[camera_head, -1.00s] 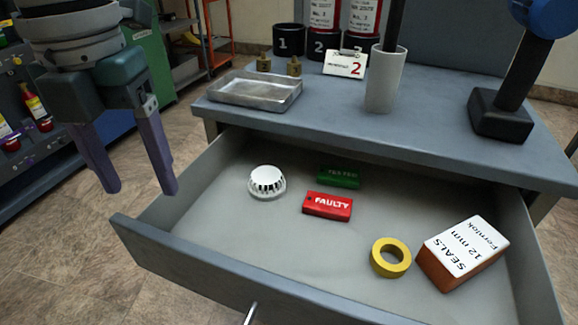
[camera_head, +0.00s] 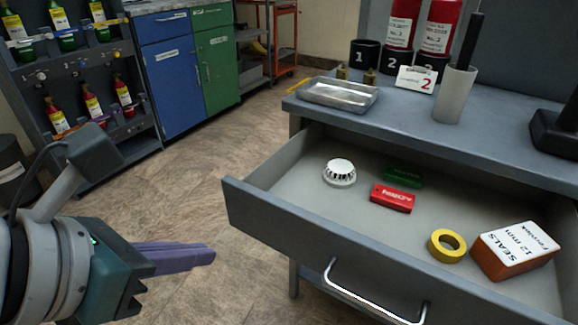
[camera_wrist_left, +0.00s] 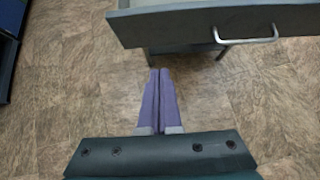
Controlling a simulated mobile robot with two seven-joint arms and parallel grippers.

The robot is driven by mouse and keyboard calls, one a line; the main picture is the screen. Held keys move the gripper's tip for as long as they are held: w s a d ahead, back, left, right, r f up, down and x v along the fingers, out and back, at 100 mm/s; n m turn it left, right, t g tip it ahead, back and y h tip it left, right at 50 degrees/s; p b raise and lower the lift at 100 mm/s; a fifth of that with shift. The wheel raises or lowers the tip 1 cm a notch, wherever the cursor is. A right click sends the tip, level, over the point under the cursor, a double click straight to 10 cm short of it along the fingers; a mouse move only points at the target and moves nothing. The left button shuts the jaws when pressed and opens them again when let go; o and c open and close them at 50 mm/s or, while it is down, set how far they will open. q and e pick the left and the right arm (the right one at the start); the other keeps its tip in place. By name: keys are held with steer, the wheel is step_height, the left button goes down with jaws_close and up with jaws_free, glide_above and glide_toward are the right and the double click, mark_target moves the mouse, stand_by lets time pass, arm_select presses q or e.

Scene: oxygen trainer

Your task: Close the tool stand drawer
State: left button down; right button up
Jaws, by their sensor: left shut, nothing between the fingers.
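The tool stand drawer (camera_head: 270,222) is pulled well out from under the grey stand top (camera_head: 405,112). Its front panel bears a metal bar handle (camera_head: 372,300), which also shows in the left wrist view (camera_wrist_left: 246,41). My left gripper (camera_head: 212,254) is shut and empty, in front of the drawer and left of its front panel, not touching it. In the left wrist view the closed purple fingers (camera_wrist_left: 159,75) point toward the drawer front (camera_wrist_left: 175,24), with floor visible between. My right gripper is not in view.
The drawer holds a white round detector (camera_head: 339,173), a red tag (camera_head: 393,199), a green tag (camera_head: 403,177), a yellow tape ring (camera_head: 447,246) and a seals box (camera_head: 515,250). A metal tray (camera_head: 338,94) sits on top. Open floor (camera_head: 190,195) lies left of the drawer.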

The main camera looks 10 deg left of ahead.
arm_select(q)
steer(key=b+x, duration=0.1)
steer(key=x, duration=0.2)
steer(key=w+r+b+x, duration=0.1)
steer(key=x, duration=0.3)
steer(key=b+x, duration=0.1)
steer(key=x, duration=0.2)
steer(key=shift+w+d+r+b, duration=0.1)
steer(key=shift+w+d+b, duration=0.2)
steer(key=shift+w+b, duration=0.1)
steer(key=shift+w+d, duration=0.15)
steer(key=shift+w, duration=0.25)
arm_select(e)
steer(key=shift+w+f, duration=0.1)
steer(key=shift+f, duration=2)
